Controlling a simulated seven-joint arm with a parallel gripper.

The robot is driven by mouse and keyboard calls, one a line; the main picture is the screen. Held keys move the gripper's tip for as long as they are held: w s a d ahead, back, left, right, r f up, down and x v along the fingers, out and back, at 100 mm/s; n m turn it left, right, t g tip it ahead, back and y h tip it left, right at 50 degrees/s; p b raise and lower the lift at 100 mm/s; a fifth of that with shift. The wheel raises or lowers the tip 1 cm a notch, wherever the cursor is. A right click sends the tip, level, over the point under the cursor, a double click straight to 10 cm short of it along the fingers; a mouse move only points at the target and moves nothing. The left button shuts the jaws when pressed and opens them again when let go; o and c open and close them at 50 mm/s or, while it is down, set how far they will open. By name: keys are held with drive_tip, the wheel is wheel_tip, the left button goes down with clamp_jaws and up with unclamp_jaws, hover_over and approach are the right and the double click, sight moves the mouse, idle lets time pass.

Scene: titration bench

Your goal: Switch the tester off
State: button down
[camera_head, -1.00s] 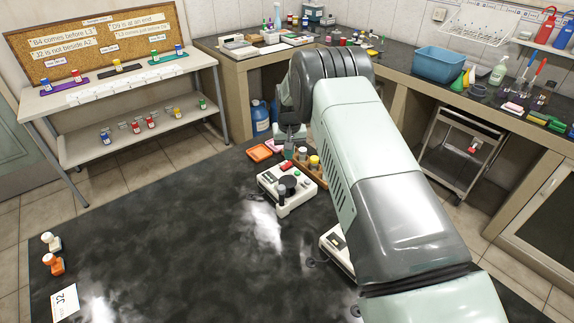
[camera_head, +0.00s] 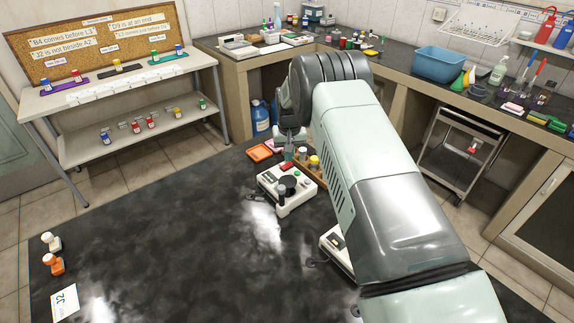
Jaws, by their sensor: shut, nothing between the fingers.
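A white boxy device (camera_head: 268,181), which looks like the tester, stands on the dark table. It has a black round dial, a red part and a small green part on top, and a grey-topped post at its front. My gripper (camera_head: 288,156) is shut and empty, pointing down at the far edge of this device, close to the red part. I cannot tell whether the fingertips touch it. A second white device (camera_head: 333,241) stands nearer, partly hidden behind my arm. The switch's state is too small to read.
A wooden rack (camera_head: 302,154) with several capped vials stands just right of my gripper. White and orange bottles (camera_head: 53,264) and a "J2" card (camera_head: 65,302) are at the table's left. The table's middle left is clear.

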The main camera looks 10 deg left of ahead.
drive_tip(key=shift+f, duration=0.8)
idle(0.4)
drive_tip(key=shift+r, duration=3.55)
drive_tip(key=s+d+r+t, duration=0.1)
drive_tip(key=s+d+r, duration=0.35)
drive_tip(key=r, duration=0.55)
drive_tip(key=s+d+r+m, duration=0.1)
drive_tip(key=s+d+r, duration=0.2)
drive_tip(key=s+r, duration=0.5)
drive_tip(key=s+d+r+t, duration=0.1)
drive_tip(key=s+d+r, duration=0.3)
drive_tip(key=r, duration=0.8)
drive_tip(key=s+d+t, duration=0.1)
drive_tip(key=s+d, duration=0.2)
drive_tip(key=s, duration=1)
drive_tip(key=s+d+r+m, duration=0.1)
drive_tip(key=s+d, duration=0.3)
drive_tip(key=s, duration=1)
drive_tip(key=shift+s+d+r+m+t, duration=0.2)
drive_tip(key=shift+r+m+t, duration=0.1)
drive_tip(key=shift+t, duration=0.1)
